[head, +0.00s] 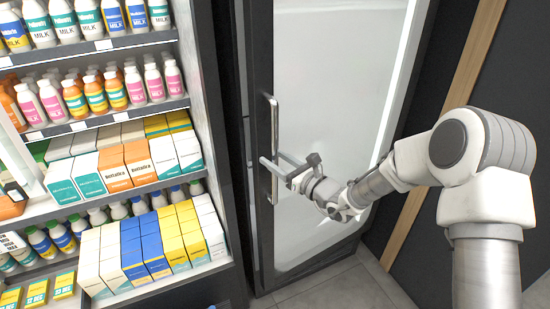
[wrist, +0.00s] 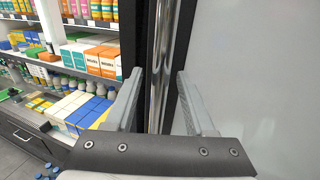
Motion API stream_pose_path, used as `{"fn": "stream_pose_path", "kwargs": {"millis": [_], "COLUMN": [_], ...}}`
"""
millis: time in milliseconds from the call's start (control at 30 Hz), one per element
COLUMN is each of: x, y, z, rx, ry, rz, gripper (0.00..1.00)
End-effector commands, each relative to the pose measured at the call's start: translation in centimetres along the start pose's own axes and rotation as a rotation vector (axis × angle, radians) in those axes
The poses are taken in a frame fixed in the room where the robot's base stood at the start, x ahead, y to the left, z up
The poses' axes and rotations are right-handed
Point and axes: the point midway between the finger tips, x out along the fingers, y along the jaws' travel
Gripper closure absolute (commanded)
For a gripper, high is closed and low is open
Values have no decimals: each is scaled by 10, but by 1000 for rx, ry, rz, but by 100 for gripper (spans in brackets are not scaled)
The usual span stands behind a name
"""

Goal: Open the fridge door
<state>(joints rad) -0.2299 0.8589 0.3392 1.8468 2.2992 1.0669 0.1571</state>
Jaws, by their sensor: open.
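The fridge door (head: 325,110) is a tall pale glass panel in a dark frame, and it looks shut in the head view. Its long vertical metal handle (head: 273,140) is on the door's left edge. My gripper (head: 273,164) is open at the handle's lower half, with its fingers pointing left. In the wrist view the handle (wrist: 159,60) runs upright between the two spread fingers (wrist: 158,88). Whether a finger touches the handle cannot be told. The fridge door (wrist: 245,70) fills the right of the wrist view.
An open shelf unit (head: 100,127) with several rows of bottles and cartons stands directly left of the fridge. A dark wall with a wooden strip (head: 435,135) is on the right. Grey tiled floor (head: 340,290) shows in front of the fridge.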

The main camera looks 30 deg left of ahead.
Motion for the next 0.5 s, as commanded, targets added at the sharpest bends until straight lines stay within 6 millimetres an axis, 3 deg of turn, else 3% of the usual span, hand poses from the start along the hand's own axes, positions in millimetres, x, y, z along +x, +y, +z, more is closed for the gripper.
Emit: {"fn": "stream_pose_path", "kwargs": {"millis": [300, 500], "x": [3, 3], "y": [0, 0], "z": [0, 0], "rx": [0, 0], "ry": [0, 0], "rz": [-1, 0], "gripper": [45, 80]}}
